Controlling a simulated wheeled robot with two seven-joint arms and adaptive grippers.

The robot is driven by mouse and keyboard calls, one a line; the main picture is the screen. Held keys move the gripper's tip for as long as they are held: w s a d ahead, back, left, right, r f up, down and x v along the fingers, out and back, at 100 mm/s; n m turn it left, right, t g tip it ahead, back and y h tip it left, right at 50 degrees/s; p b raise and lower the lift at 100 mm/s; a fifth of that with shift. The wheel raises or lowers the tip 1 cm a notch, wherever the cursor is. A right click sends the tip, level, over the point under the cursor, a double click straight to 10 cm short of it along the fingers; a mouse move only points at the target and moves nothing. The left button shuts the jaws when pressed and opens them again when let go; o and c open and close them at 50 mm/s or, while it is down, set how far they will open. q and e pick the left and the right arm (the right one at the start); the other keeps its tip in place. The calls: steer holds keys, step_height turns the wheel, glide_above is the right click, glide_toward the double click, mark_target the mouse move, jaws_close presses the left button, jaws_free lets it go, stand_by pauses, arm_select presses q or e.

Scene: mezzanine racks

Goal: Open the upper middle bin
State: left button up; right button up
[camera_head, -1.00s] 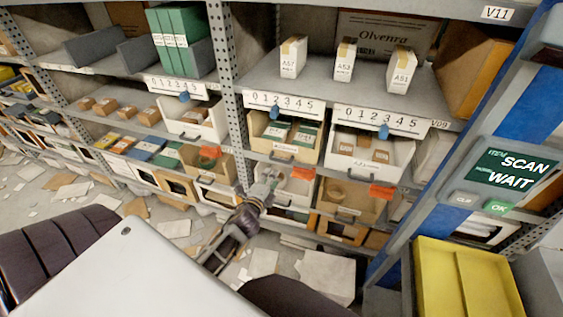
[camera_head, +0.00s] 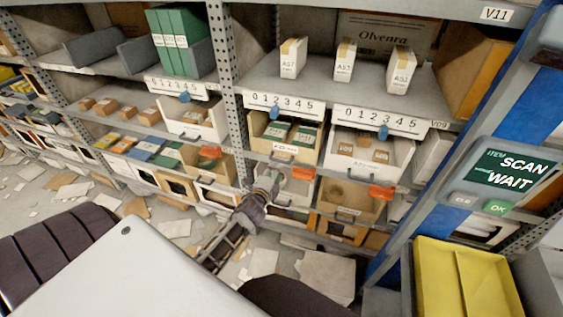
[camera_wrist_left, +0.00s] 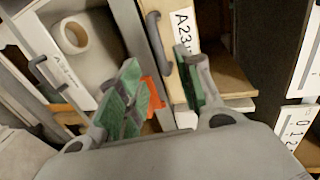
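The upper middle bin is tan (camera_head: 265,140), with green-and-white cartons inside, and sits on the rack under a 0–5 number strip. In the left wrist view its front carries an A23 label (camera_wrist_left: 184,32) and a dark handle (camera_wrist_left: 160,45). My left gripper (camera_head: 271,174) is just below and in front of this bin. In the left wrist view its green-padded fingers (camera_wrist_left: 157,66) are spread apart and empty. The handle appears between and beyond the fingertips; I cannot tell whether they touch it. My right gripper is out of view.
A white bin (camera_head: 401,158) stands right of the tan bin. An open bin (camera_head: 350,207) sits in the row below, near orange tags (camera_head: 303,173). A blue post (camera_head: 430,190) and yellow tray (camera_head: 440,285) are at the right. Papers litter the floor.

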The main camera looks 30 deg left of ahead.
mark_target(282, 161)
arm_select(q)
steer(key=shift+x, duration=4.5)
jaws_close()
